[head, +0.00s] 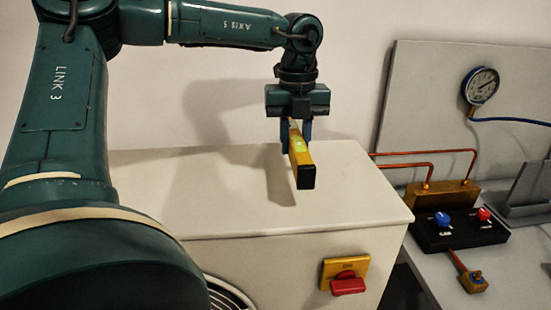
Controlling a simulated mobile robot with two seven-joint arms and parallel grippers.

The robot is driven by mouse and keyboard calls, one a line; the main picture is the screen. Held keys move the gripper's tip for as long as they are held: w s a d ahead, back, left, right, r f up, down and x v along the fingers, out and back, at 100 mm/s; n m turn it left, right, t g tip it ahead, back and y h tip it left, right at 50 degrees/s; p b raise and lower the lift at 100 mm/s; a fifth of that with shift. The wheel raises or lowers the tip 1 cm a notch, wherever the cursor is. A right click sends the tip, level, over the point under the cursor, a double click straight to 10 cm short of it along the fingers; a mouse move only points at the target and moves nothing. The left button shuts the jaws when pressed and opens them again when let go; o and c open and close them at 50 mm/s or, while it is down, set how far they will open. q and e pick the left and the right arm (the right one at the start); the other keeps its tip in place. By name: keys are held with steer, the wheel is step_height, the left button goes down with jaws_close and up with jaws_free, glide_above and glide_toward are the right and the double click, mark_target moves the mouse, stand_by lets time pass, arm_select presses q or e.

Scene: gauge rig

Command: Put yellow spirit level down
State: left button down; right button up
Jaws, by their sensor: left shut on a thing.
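The yellow spirit level (299,151) is a short yellow bar with a black end cap and a greenish vial on top. My left gripper (300,130) points down and is shut on the spirit level, with a finger on each side of it. The level's black end faces the camera. The level shows over the flat top of a white cabinet (220,218), and a shadow falls on that top to its left. I cannot tell for sure whether its underside touches the top. My right gripper is not in view.
The cabinet front carries a red rotary switch (348,284) on a yellow plate. To the right are a pressure gauge (481,86) on a grey panel, a brass block (442,195) with copper pipes, and a black box (459,232) with blue and red knobs. The cabinet top around the level is clear.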

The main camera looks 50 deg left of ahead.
mark_target(296, 136)
arm_select(q)
steer(key=shift+f, duration=2.65)
steer(key=c, duration=1.6)
jaws_free()
steer(key=shift+f, duration=0.1)
steer(key=o, duration=0.4)
steer(key=shift+o, duration=0.2)
step_height(296, 136, up, 12)
steer(key=shift+d+r, duration=0.1)
steer(key=shift+r, duration=0.15)
